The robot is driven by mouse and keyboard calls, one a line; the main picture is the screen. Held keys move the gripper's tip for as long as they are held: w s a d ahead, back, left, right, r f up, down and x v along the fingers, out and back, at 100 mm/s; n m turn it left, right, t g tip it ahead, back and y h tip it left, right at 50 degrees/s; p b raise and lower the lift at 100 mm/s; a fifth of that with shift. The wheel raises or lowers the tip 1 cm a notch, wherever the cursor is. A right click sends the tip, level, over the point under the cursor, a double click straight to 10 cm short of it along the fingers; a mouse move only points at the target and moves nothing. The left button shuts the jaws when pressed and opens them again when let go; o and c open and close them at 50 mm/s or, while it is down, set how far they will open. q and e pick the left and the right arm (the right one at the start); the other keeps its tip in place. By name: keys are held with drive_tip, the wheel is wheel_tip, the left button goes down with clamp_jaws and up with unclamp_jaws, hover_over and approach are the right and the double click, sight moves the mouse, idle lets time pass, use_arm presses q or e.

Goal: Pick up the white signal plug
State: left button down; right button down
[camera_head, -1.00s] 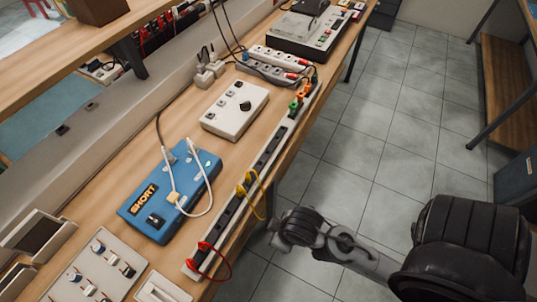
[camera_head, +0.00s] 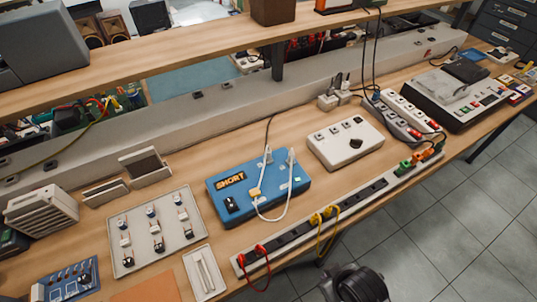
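A blue box marked SHORT (camera_head: 236,205) lies on the wooden workbench near the middle of the view. A white cable (camera_head: 283,213) loops over its front, from a cream-white plug (camera_head: 255,193) on its top to a white plug end (camera_head: 291,157) at its right side. Which of these is the signal plug I cannot tell. Another grey-white plug with a dark cable stands at the box's back edge. Neither of my grippers is in view; only a dark part of one of my arms shows at the bottom edge, apart from the box.
A power strip (camera_head: 288,236) with red and yellow leads runs along the bench front. A white switch box (camera_head: 344,143) stands right of the blue box, a grey switch panel (camera_head: 153,228) left of it. A wooden shelf (camera_head: 190,48) overhangs the back.

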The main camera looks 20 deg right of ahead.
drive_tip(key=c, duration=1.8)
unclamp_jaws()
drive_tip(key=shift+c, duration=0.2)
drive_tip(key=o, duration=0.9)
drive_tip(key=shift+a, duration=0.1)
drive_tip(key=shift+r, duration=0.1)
